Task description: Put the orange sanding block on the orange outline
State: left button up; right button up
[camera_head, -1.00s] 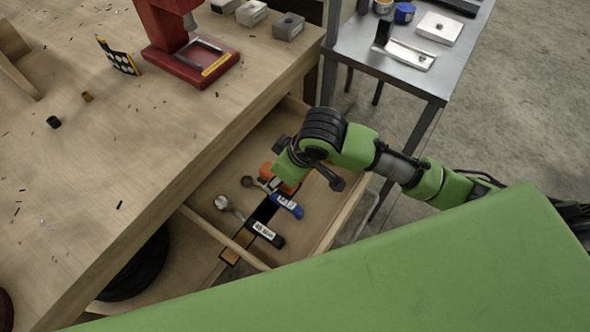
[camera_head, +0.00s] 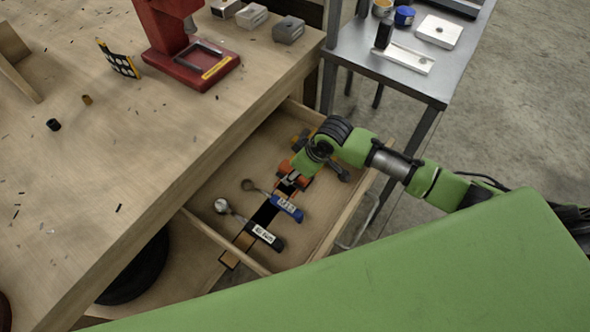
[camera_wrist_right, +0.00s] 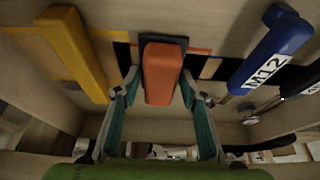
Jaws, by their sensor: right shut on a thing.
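The orange sanding block (camera_head: 297,181) is in the open drawer, mostly behind my right gripper in the head view. In the right wrist view the block (camera_wrist_right: 162,73) stands between the two fingertips, with a dark edge at its far end. My right gripper (camera_wrist_right: 160,92) is shut on it. Part of an orange outline (camera_wrist_right: 201,51) shows beside the block on a dark strip; the block hides the rest. I cannot tell whether the block touches the drawer floor. My left gripper is not in view.
A blue-handled tool (camera_head: 287,207) and a black-handled tool (camera_head: 266,235) lie nearer in the drawer. A yellow-handled thing (camera_wrist_right: 74,50) lies on the block's other side. The drawer's wooden wall (camera_head: 345,213) is close. The workbench (camera_head: 110,150) borders the drawer.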

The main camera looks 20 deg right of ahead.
jog(key=shift+f, duration=0.1)
jog(key=o, duration=1.3)
jog(key=shift+c, duration=0.2)
jog(key=v, duration=1.2)
jog(key=shift+p, duration=0.45)
